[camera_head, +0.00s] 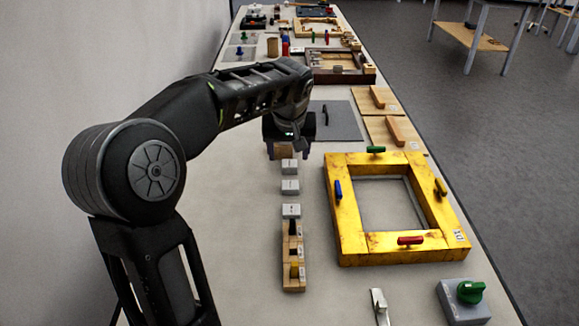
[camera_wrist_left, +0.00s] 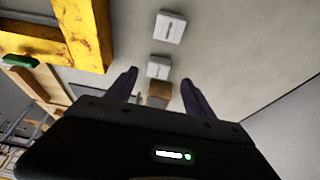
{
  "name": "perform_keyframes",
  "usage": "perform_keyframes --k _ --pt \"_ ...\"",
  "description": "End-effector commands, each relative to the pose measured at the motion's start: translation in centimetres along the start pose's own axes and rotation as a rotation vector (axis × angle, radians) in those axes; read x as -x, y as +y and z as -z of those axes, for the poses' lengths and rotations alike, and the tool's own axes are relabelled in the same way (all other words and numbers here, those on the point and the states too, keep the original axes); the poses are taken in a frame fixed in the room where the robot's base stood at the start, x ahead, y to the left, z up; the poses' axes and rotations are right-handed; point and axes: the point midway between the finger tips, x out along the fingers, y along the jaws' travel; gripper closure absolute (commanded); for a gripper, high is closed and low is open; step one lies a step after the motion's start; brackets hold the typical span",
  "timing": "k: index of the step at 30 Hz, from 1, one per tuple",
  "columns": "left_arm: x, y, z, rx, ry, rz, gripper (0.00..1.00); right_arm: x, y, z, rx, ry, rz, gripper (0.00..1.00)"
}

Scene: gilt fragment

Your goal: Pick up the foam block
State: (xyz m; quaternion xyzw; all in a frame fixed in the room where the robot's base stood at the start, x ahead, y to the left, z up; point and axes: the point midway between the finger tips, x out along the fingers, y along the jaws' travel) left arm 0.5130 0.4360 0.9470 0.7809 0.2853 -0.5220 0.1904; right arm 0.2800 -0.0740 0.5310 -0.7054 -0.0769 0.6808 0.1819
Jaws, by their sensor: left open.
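My left gripper (camera_head: 290,149) points down over the table, open, at the far end of a row of small blocks. In the left wrist view its two fingers (camera_wrist_left: 159,77) stand apart on either side of a small brown block (camera_wrist_left: 159,93), partly hidden by the gripper body. Pale labelled blocks stand in line with it: a near one (camera_wrist_left: 158,67) and a farther one (camera_wrist_left: 170,27). In the head view three pale blocks (camera_head: 290,187) show below the gripper. I cannot tell for certain which block is foam. My right gripper is out of view.
A yellow frame (camera_head: 350,238) with coloured handles lies right of the row. A wooden strip with pegs (camera_head: 293,277) lies nearer me. A grey plate (camera_head: 343,122) and wooden boards (camera_head: 378,101) lie beyond. A grey block with a green knob (camera_head: 464,300) stands front right. The left table strip is bare.

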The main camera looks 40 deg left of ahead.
Motion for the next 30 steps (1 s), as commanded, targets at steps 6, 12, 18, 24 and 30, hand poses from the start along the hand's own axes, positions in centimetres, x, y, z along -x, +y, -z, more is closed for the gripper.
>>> perform_keyframes --k 6,12,18,24,30 --pt "-0.4 0.0 0.0 0.000 -0.001 0.000 0.38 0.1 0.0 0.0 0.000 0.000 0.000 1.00" --pt "-3.0 0.2 0.2 0.000 -0.004 0.002 0.38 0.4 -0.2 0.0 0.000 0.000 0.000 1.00" --pt "-5.1 0.3 0.2 0.000 -0.002 0.000 0.38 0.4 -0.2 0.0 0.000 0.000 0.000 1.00" --pt "-5.2 0.3 0.2 0.000 0.000 -0.001 0.38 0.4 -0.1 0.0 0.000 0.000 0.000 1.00" --pt "-5.2 0.3 0.2 0.000 0.000 -0.001 0.38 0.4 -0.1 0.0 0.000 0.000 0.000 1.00"
